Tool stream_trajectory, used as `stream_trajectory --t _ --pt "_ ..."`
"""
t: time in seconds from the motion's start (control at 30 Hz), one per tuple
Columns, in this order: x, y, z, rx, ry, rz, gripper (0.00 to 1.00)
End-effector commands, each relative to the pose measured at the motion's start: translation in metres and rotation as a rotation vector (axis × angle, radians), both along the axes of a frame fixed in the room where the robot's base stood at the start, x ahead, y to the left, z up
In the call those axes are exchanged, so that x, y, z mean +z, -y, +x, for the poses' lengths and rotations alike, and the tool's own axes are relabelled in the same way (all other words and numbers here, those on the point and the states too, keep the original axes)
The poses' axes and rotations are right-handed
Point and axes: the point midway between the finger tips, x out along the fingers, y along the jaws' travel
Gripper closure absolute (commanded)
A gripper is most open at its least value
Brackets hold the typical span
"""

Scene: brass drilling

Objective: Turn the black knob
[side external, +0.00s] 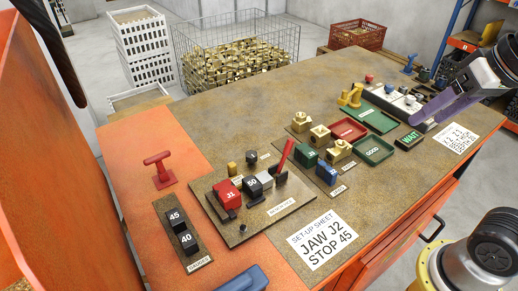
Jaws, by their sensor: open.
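A vice plate (220,222) lies on the bench, with a red block marked 31 (228,195), a grey block marked 50 (252,186) and a red lever (284,157). A small dark knob-like piece (251,157) stands at its back edge. Another small dark piece (243,229) stands at its front edge. I cannot tell which is the black knob. My gripper (434,120) is at the upper right, with purple parts near the WAIT label. It is open, and far from the vice plate. Its fingertips are hard to make out.
Black blocks 45 (177,218) and 40 (187,241) sit left of the plate, near a red T-handle (160,170). Green blocks, brass parts, a red tray (348,129) and green trays (374,151) lie between plate and gripper. A set-up sheet (322,239) lies in front.

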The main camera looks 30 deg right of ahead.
Motion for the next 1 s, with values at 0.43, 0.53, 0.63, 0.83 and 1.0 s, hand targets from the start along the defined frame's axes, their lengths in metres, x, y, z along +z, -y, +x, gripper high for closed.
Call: stream_trajectory --t 0.43,0.53,0.63,0.83,1.0 --pt "0.066 -0.039 0.153 -0.205 -0.155 0.122 0.3" --pt "0.061 -0.053 0.189 -0.232 -0.196 0.131 0.3" --pt "0.049 -0.069 0.224 -0.253 -0.237 0.134 0.3" --pt "0.003 -0.107 0.286 -0.264 -0.324 0.118 0.3" --pt "-0.05 -0.139 0.321 -0.234 -0.392 0.087 0.3"
